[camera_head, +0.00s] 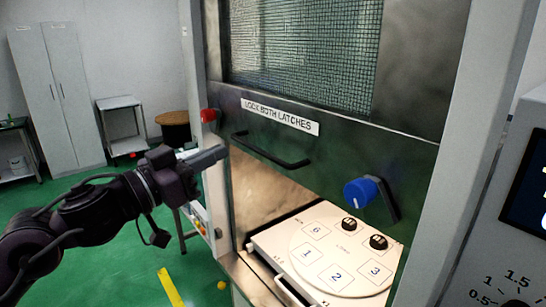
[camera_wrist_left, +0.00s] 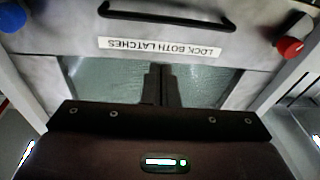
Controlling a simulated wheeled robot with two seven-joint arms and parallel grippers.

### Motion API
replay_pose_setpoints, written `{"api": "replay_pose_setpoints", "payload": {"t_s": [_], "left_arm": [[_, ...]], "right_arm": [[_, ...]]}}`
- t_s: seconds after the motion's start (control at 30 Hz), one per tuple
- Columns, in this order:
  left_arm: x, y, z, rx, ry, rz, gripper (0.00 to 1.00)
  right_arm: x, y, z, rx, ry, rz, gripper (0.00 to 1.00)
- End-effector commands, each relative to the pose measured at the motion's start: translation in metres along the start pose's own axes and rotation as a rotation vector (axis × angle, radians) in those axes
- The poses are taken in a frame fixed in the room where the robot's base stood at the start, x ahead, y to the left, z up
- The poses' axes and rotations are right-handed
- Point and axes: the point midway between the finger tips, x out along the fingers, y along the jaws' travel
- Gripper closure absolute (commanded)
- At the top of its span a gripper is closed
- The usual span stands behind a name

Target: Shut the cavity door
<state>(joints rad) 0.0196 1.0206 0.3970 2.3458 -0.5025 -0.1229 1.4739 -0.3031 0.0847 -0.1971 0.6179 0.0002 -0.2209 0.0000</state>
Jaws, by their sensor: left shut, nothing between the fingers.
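The cavity door (camera_head: 420,75) is a dark metal panel with a mesh window, a label reading LOCK BOTH LATCHES and a black bar handle (camera_head: 270,152). It stands raised, with the cavity open beneath it. A blue latch knob (camera_head: 362,191) is at its right and a red one (camera_head: 209,115) at its left. My left gripper (camera_head: 224,153) is shut and empty, left of the handle near the door's left side. In the left wrist view its closed fingers (camera_wrist_left: 162,85) point towards the door; the handle (camera_wrist_left: 165,17) and label appear upside down. My right gripper is not in view.
A white tray (camera_head: 270,247) with numbered spots and two dark knobs sits in the opening, its front sticking out under the door. A control panel (camera_head: 525,190) is at right. A cabinet (camera_head: 58,95) and small table (camera_head: 120,103) stand behind, left. Green floor is open there.

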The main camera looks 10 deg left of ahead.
Motion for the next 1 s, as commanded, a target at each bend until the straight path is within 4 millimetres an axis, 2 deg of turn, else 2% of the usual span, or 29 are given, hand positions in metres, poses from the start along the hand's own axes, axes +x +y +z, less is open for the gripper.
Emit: {"api": "replay_pose_setpoints", "payload": {"t_s": [0.03, 0.1, 0.2, 0.47, 1.0], "left_arm": [[-0.003, 0.024, -0.008, 0.024, -0.003, 0.04, 1.0], [-0.005, 0.044, -0.014, 0.036, -0.007, 0.073, 1.0], [-0.006, 0.057, -0.017, 0.043, -0.011, 0.095, 1.0], [0.012, 0.06, -0.021, 0.04, -0.009, 0.097, 1.0], [0.07, 0.065, -0.021, 0.039, -0.006, 0.095, 1.0]], "right_arm": [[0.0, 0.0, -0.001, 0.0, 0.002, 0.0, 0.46], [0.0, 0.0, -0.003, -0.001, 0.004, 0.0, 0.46], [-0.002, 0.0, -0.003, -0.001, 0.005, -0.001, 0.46], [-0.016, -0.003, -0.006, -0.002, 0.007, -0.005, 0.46], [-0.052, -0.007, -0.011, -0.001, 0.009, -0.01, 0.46]]}}
